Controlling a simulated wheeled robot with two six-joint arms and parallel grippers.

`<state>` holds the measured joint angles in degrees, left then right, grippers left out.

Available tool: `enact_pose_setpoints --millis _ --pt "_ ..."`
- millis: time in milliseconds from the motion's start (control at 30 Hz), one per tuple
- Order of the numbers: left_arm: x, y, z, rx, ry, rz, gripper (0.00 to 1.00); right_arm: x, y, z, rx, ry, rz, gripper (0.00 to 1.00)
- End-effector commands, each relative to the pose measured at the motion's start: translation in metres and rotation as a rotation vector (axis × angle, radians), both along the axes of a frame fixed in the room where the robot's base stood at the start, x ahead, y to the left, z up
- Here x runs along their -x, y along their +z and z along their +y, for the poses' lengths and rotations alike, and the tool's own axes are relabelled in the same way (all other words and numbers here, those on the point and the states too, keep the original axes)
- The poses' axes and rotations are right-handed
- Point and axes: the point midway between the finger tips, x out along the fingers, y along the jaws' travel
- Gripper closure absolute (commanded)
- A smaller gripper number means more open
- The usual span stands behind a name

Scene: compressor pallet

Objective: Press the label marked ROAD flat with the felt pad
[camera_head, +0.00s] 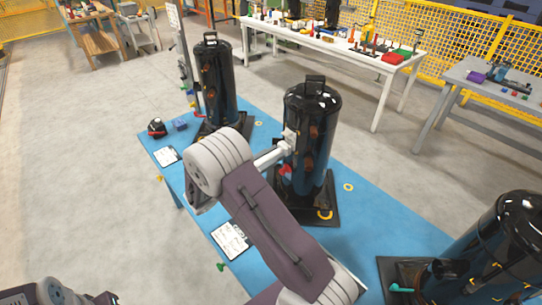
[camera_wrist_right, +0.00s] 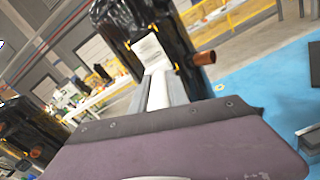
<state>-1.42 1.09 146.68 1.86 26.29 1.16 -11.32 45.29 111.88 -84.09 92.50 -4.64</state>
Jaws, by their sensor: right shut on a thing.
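A white label (camera_wrist_right: 150,52) is on the dark front of the middle compressor (camera_head: 312,100), which also fills the top of the right wrist view (camera_wrist_right: 125,22). Its print is too small to read. My right gripper (camera_head: 288,142) is shut at the side of this compressor, in front of the label. What it holds, apparently the felt pad, is mostly hidden; whether it touches the label I cannot tell. In the wrist view, the pale gripper (camera_wrist_right: 158,80) reaches up to just below the label. My left gripper is not in view.
A copper pipe stub (camera_wrist_right: 203,58) sticks out close to the right of the gripper. Other black compressors stand at the back (camera_head: 217,85) and front right (camera_head: 500,240) of the blue pallet top (camera_head: 365,225). Clipboards (camera_head: 230,240) lie near its left edge.

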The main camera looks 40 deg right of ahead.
Motion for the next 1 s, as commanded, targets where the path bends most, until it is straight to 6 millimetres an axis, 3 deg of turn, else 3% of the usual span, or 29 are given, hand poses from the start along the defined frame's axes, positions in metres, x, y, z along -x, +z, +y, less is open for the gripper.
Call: enact_pose_setpoints --millis 1000 --pt "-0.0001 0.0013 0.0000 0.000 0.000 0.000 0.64 -0.0007 0.0003 -0.0086 0.000 0.000 0.000 1.00"
